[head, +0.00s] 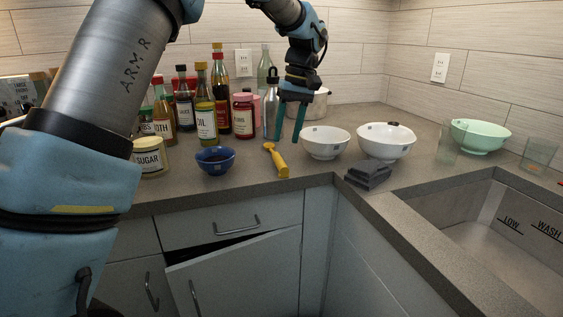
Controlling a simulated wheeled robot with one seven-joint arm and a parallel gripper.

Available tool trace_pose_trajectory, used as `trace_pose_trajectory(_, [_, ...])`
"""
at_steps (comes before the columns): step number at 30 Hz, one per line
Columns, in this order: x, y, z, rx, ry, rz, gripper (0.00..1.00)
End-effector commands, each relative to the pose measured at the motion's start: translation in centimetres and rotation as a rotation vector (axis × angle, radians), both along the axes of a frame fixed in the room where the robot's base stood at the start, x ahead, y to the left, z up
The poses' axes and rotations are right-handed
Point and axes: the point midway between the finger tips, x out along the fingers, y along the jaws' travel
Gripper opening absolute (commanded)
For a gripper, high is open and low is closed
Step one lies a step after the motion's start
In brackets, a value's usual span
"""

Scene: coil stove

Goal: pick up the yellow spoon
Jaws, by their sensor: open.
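The yellow spoon (277,160) lies on the grey countertop near its front edge, between a dark blue bowl and a white bowl. Its thick end points towards the front edge and its thinner end points back. My gripper (288,138) is above and just behind the spoon, with its two teal fingers pointing down and spread apart. Nothing shows between the fingers. The gripper looks apart from the spoon, though its exact height above the counter is hard to tell.
The blue bowl (215,160) is left of the spoon and the white bowl (325,143) right. Bottles and jars, including a red jar (243,116), crowd the back left. A dark block (368,176) sits near the corner, and a sink (500,235) lies right. A cabinet door (240,275) hangs ajar below.

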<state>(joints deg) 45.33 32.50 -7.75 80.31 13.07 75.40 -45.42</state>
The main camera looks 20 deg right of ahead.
Motion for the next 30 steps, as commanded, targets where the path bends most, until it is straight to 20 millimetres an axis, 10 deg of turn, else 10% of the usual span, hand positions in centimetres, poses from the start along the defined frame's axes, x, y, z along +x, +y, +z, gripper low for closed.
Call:
trace_pose_trajectory(18, [0.2, 1.4, -6.6, 0.0, 0.001, -0.001, 0.46])
trace_pose_trajectory(30, [0.2, 1.5, -7.1, -0.001, -0.001, -0.001, 0.33])
